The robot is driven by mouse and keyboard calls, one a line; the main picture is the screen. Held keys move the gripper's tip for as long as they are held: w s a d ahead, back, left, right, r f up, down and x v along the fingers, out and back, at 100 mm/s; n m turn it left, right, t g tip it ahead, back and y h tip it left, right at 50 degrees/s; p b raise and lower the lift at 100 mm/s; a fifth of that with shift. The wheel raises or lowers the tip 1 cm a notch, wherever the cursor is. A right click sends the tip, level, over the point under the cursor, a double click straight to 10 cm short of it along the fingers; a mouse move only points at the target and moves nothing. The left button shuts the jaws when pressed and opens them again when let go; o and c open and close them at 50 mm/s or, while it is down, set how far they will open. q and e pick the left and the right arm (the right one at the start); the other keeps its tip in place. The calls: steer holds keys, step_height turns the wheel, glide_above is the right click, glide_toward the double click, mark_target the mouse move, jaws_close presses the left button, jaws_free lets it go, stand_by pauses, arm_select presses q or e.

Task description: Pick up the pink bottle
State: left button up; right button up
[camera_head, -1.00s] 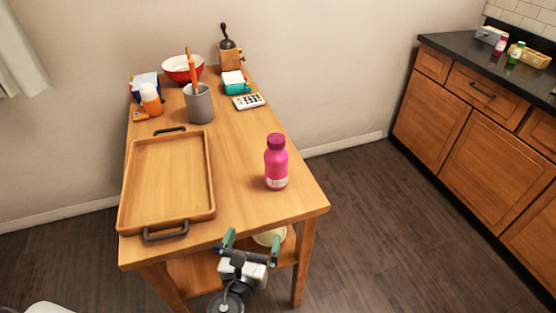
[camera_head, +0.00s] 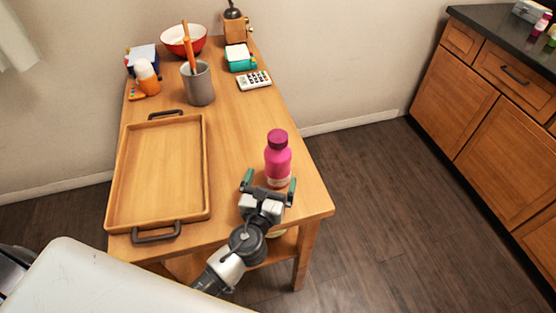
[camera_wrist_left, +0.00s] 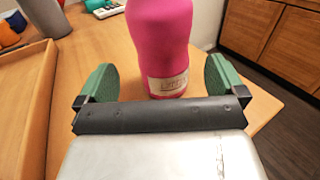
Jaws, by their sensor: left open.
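The pink bottle (camera_head: 278,160) stands upright on the wooden table (camera_head: 232,140), near its right front part. It has a darker cap and a pale label low down. My left gripper (camera_head: 268,182) is open, just in front of the bottle at about the height of its lower part. In the left wrist view the bottle (camera_wrist_left: 162,45) stands straight ahead, centred between the green fingertips (camera_wrist_left: 160,80). It looks clear of both fingers. The bottle's top is cut off in that view. My right gripper is not in view.
A wooden tray (camera_head: 112,190) with dark handles lies on the table's left. A grey cup (camera_head: 199,88), calculator (camera_head: 254,80), red bowl (camera_head: 184,40), orange-and-white bottle (camera_head: 147,78) and grinder (camera_head: 236,28) stand farther back. The table around the pink bottle is free.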

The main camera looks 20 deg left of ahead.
mark_target(274, 175)
arm_select(q)
steer(key=w+p, duration=0.1)
steer(key=w, duration=0.3)
steer(key=shift+w+r, duration=0.1)
steer(key=shift+w, duration=0.55)
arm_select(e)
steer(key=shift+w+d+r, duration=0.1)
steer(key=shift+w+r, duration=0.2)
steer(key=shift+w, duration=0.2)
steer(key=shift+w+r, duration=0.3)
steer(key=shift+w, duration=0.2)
arm_select(q)
steer(key=shift+c, duration=0.3)
steer(key=c, duration=1)
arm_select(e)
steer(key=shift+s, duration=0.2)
